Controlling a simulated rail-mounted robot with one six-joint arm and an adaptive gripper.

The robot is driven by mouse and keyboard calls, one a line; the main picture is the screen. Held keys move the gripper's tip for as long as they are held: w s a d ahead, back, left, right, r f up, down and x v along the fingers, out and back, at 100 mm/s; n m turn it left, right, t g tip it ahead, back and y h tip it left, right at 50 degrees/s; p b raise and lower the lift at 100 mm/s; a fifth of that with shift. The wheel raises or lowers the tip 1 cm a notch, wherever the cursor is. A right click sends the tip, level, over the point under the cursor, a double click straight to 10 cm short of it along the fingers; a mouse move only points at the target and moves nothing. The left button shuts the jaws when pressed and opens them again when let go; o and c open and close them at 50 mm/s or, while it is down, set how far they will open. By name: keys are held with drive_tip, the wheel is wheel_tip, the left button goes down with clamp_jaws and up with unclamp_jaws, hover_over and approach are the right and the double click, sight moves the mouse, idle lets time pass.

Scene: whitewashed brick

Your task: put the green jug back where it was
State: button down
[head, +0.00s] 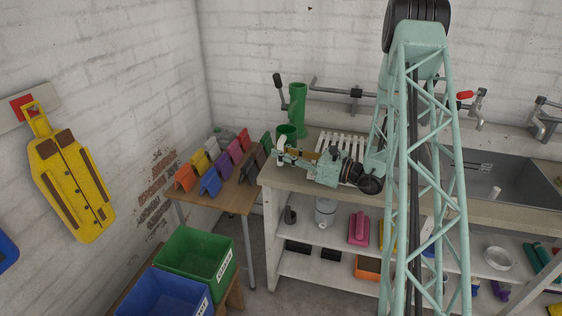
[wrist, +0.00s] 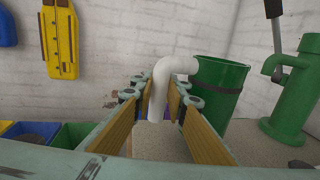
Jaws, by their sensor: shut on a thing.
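The green jug (wrist: 220,88) shows in the wrist view as a dark green, open-topped vessel with a curved white handle (wrist: 160,75) on its left side. My gripper (wrist: 158,104) is shut on this handle, with its tan-padded fingers on either side. In the head view the jug (head: 287,130) is at the left end of the counter, in front of a green hand pump (head: 298,97), and my gripper (head: 281,152) is at its near side. The jug looks upright. I cannot tell whether its base touches the counter; my gripper partly hides its lower part.
The pump also stands right of the jug in the wrist view (wrist: 295,95). A white slatted rack (head: 343,143) lies on the counter, with a sink (head: 500,178) farther right. A small table (head: 238,196) with coloured, angled items stands left, above green (head: 195,256) and blue bins (head: 165,296).

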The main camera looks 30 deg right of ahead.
drive_tip(key=shift+f, duration=0.1)
drive_tip(key=shift+f+b, duration=0.35)
drive_tip(key=shift+f, duration=1.25)
drive_tip(key=shift+f, duration=0.15)
drive_tip(key=c, duration=2.6)
unclamp_jaws()
drive_tip(key=shift+o, duration=0.2)
drive_tip(key=shift+r, duration=0.2)
drive_tip(key=shift+p+v, duration=0.5)
drive_tip(key=shift+v, duration=5.55)
drive_tip(key=shift+f, duration=0.15)
drive_tip(key=shift+a, duration=0.1)
